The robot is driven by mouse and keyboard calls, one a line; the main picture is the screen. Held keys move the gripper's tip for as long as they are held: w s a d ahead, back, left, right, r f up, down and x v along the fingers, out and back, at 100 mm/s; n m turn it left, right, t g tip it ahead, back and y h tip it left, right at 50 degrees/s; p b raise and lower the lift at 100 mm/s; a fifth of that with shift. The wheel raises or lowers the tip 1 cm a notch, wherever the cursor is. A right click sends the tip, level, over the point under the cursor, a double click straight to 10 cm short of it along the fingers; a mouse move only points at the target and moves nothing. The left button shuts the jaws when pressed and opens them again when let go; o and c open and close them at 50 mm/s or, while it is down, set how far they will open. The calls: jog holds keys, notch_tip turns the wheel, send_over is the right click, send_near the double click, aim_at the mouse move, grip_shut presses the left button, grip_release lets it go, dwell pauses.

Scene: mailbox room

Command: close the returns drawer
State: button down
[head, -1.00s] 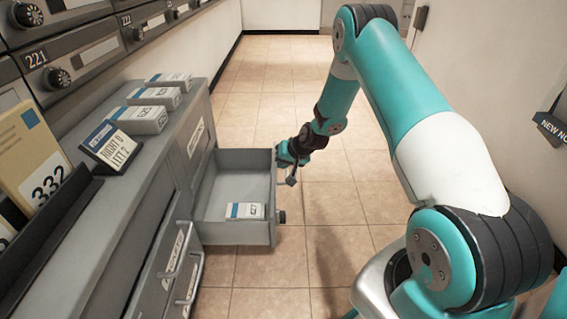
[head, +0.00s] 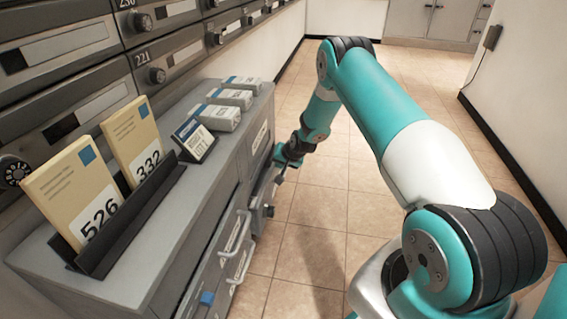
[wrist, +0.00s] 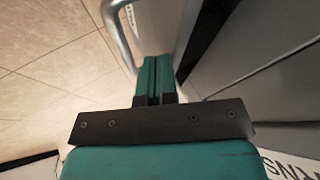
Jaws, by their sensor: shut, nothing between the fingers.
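In the wrist view, the teal fingers (wrist: 154,78) are together and empty, beside a grey panel. Part of a white lettered label (wrist: 292,165) shows at lower right.
The cabinet top (head: 120,270) holds an envelope rack, a small sign and several white boxes. Mailboxes line the left wall. The tiled floor (head: 330,215) to the right is clear.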

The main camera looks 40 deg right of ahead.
jog(key=shift+w+a+r, duration=0.1)
jog(key=shift+w+a, duration=0.8)
jog(key=shift+w, duration=0.25)
